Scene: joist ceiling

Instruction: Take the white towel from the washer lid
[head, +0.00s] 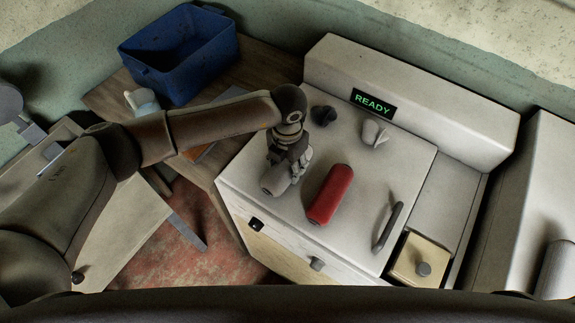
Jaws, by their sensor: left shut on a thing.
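The white towel (274,184) is a pale, greyish roll near the left front edge of the washer lid (355,237). My left gripper (288,166) reaches in from the left and is shut on the roll's far end, hiding that part. I cannot tell whether the roll touches the lid or is slightly above it. A red rolled towel (331,194) lies on the lid just to the right, apart from the white one. My right gripper is not in view.
The washer's back panel shows a green READY display (373,103). A blue bin (178,52) and a light jug (142,102) stand on the wooden surface at left.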

